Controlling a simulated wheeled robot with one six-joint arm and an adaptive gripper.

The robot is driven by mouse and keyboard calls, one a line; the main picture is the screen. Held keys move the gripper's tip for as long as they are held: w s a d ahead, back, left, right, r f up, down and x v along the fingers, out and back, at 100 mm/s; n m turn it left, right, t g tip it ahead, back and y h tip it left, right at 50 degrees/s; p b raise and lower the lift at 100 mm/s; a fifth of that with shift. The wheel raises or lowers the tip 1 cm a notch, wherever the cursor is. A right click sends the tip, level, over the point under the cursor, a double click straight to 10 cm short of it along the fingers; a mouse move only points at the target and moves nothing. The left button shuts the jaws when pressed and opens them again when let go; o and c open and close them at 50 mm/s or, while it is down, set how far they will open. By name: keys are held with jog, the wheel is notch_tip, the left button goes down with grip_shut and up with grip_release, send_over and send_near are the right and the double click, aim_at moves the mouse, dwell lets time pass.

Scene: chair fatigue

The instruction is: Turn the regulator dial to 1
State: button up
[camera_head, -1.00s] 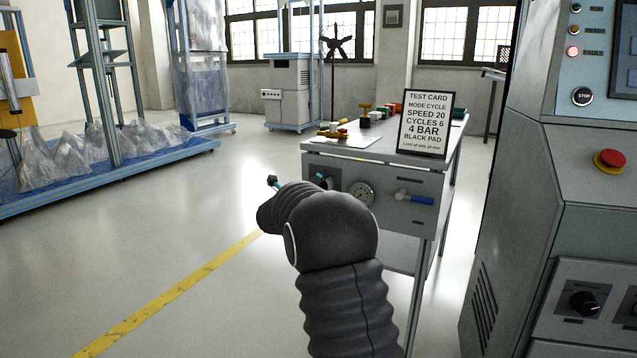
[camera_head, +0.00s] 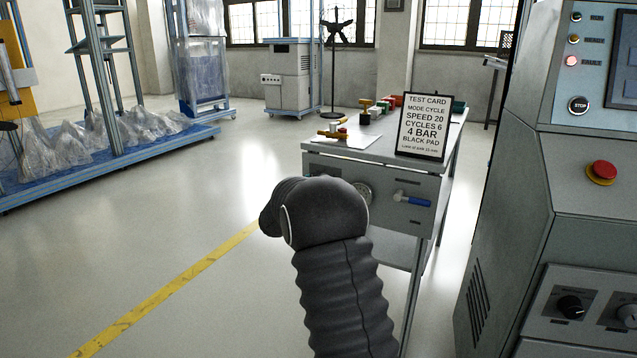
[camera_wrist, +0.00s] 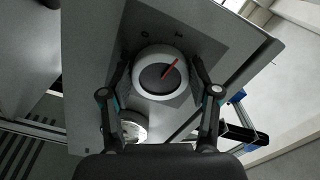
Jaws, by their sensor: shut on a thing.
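The regulator dial (camera_wrist: 160,72) shows in the wrist view on the grey front panel of the bench. It is a round knob with a pale rim, a dark grey face and a red pointer line slanting to the upper right. Small marks sit on the panel above it, too small to read surely. My gripper (camera_wrist: 161,80) has one finger on each side of the dial and is shut on it. In the head view my own arm hides the dial and the gripper. The test card (camera_head: 424,127) stands on the bench top.
A round gauge (camera_wrist: 133,127) sits close by the dial; its edge also shows in the head view (camera_head: 365,190). A blue-handled valve (camera_head: 413,200) is to its right. A grey machine cabinet (camera_head: 520,195) with a red emergency button (camera_head: 602,172) stands right.

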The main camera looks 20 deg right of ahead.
jog(key=shift+n, duration=0.6)
jog(key=shift+p, duration=0.3)
jog(key=o, duration=1.2)
jog(key=shift+c, duration=0.2)
jog(key=v, duration=1.2)
jog(key=shift+a+f, duration=0.1)
